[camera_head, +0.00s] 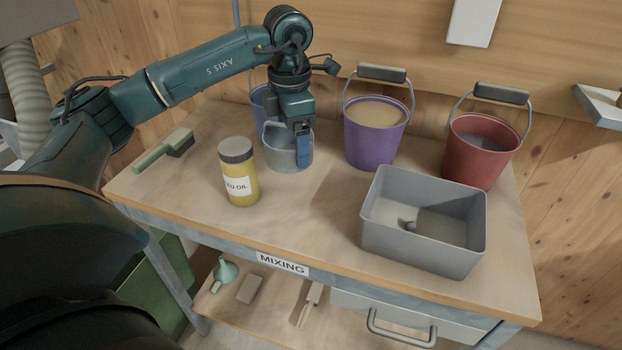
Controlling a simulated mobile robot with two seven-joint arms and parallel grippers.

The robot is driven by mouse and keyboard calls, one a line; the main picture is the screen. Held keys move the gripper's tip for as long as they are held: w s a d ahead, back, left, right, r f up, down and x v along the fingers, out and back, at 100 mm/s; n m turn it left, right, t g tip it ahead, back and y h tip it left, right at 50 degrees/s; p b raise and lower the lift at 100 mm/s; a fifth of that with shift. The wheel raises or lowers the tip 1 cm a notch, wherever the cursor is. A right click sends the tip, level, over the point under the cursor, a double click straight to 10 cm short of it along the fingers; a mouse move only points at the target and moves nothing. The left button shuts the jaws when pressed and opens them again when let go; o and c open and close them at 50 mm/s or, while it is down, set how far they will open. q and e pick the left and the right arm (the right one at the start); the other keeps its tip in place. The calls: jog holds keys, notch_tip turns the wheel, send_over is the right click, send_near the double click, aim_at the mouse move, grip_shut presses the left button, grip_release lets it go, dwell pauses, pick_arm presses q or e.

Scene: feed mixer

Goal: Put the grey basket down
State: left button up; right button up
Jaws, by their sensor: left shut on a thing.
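The grey basket (283,153) is a small, round, open-topped grey container at the back middle of the mixing table (310,222). It looks upright. My left gripper (303,148) points down from above and is shut on its right side wall. The basket's base is at or just above the tabletop; I cannot tell whether it touches. The gripper hides part of its rim. My right gripper is not in view.
A yellow oil jar (239,175) stands left of the basket, a brush (165,150) farther left. A blue bucket (262,98) is behind it. A purple bucket (372,138), a red bucket (478,155) and a grey rectangular tub (415,247) are right. The front middle tabletop is clear.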

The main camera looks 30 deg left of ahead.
pick_arm(q)
notch_tip(320, 180, down, 9)
jog(key=shift+f, duration=0.1)
dwell(0.3)
jog(key=shift+f, duration=0.15)
jog(key=o, duration=1.2)
jog(key=shift+c, duration=0.2)
notch_tip(320, 180, up, 12)
jog(key=shift+r, duration=0.25)
